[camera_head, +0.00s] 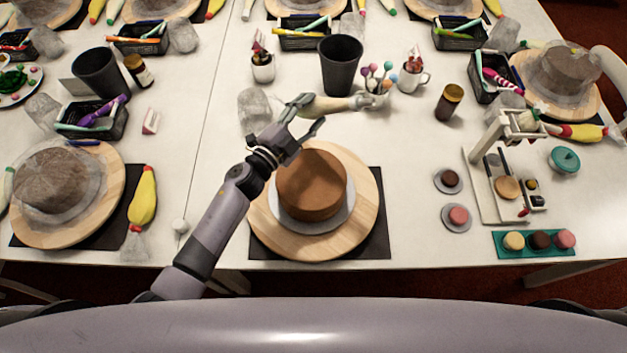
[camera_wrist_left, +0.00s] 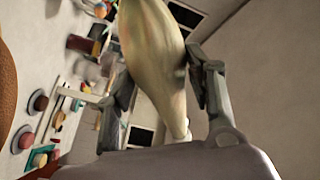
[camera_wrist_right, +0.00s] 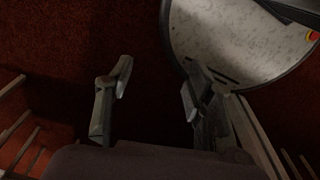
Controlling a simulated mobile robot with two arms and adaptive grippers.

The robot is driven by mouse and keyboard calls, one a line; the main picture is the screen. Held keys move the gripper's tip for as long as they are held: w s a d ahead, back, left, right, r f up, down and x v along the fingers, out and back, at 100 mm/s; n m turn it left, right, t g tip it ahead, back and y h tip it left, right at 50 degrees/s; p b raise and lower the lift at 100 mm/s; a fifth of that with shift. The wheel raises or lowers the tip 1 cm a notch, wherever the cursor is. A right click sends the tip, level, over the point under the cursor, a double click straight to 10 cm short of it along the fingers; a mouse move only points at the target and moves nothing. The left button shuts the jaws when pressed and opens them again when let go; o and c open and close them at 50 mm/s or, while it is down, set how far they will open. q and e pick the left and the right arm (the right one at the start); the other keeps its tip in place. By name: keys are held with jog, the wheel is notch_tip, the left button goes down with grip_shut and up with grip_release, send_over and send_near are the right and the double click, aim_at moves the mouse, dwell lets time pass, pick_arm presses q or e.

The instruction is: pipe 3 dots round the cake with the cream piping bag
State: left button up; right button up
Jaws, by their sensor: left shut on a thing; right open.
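The brown cake (camera_head: 311,183) sits on a pale disc (camera_head: 290,222) on a round wooden turntable (camera_head: 365,213), over a black mat. No dots are visible on the sides I can see. My left gripper (camera_head: 310,112) is above the cake's far side, shut on the cream piping bag (camera_head: 335,105), which points to the right in the head view. In the left wrist view the bag (camera_wrist_left: 155,45) lies between the fingers of the left gripper (camera_wrist_left: 160,72), its narrow part toward the palm. My right gripper (camera_wrist_right: 155,82) is open and empty, above the dark red floor.
Behind the cake stand a dark cup (camera_head: 339,65), a cup with coloured balls (camera_head: 376,96) and a brown jar (camera_head: 449,102). A stand with macarons (camera_head: 507,187) is on the right. Another cake turntable (camera_head: 105,205) is on the left.

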pick_arm(q)
jog(key=shift+r, duration=0.1)
jog(key=shift+w+a+r+t+y, duration=0.1)
jog(key=shift+a+r+t+y, duration=0.15)
jog(key=shift+a+y, duration=0.3)
jog(key=s+a+m+y+b, duration=0.3)
jog(key=a+y, duration=0.3)
jog(key=a, duration=0.1)
jog(key=s+a+f+m+y+b, duration=0.1)
jog(key=s+a+m+y+b, duration=0.2)
jog(key=a+y, duration=0.4)
jog(key=shift+s+a+f+m+b, duration=0.15)
jog(key=shift+s+a+m+b, duration=0.25)
jog(key=shift+s+a+m, duration=0.3)
pick_arm(e)
notch_tip(320, 180, down, 7)
jog(key=shift+w+d, duration=0.15)
jog(key=shift+r, duration=0.15)
